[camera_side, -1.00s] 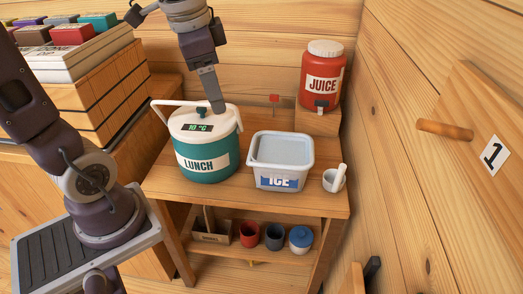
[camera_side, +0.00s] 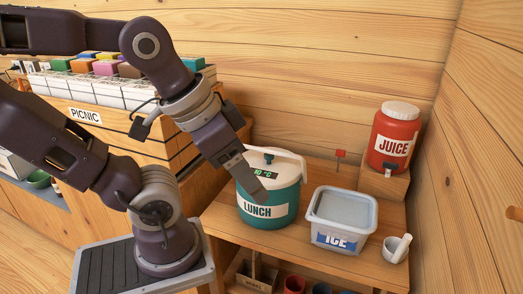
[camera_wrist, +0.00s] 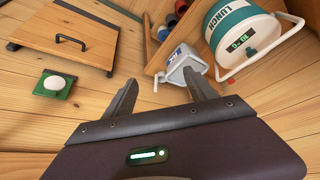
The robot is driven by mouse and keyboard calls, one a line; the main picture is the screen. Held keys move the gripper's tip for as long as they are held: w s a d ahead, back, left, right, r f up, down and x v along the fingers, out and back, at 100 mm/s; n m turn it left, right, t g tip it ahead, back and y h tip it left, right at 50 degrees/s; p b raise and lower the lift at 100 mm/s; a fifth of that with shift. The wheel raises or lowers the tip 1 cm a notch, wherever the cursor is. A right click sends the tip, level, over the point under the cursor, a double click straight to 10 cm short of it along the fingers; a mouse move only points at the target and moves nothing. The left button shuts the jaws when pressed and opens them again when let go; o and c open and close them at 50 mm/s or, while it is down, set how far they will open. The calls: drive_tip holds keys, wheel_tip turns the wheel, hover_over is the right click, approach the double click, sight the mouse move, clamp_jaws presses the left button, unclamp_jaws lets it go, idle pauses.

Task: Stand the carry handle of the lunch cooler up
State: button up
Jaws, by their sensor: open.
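The lunch cooler (camera_side: 267,208) is a teal and white tub with a round white lid and a small green readout. It stands at the left of the wooden table. Its white carry handle (camera_side: 292,155) leans over toward the back right of the lid, not upright. In the wrist view the cooler (camera_wrist: 229,22) appears upside down at the top right, with the handle (camera_wrist: 262,62) standing out past the lid. My gripper (camera_side: 258,190) shows in front of the cooler's left side. In the wrist view its fingers (camera_wrist: 160,80) are apart, with nothing between them.
A white ICE tub (camera_side: 340,222) stands right of the cooler, beside a small mortar (camera_side: 396,250). A red juice jug (camera_side: 393,140) is on a block (camera_side: 384,184) behind. The PICNIC crate (camera_side: 130,120) is at left. Wooden walls close the back and right.

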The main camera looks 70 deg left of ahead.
idle(0.3)
drive_tip(key=shift+c, duration=1.3)
drive_tip(key=w+a+m, duration=0.1)
drive_tip(key=w, duration=0.1)
drive_tip(key=w+a, duration=0.2)
drive_tip(key=w+a+m+g+y, duration=0.1)
drive_tip(key=a, duration=0.1)
drive_tip(key=shift+w+a+r+m, duration=0.15)
drive_tip(key=shift+w+r+m, duration=0.15)
drive_tip(key=shift+w+r, duration=0.1)
drive_tip(key=c, duration=0.5)
drive_tip(key=shift+o, duration=0.2)
drive_tip(key=m+g+y, duration=0.1)
drive_tip(key=m+g, duration=0.1)
drive_tip(key=m, duration=0.4)
approach(263, 149)
drive_tip(key=x, duration=0.7)
drive_tip(key=shift+w+f, duration=0.1)
drive_tip(key=shift+f, duration=0.05)
drive_tip(key=shift+w+a+f, duration=0.1)
drive_tip(key=shift+f, duration=0.15)
clamp_jaws()
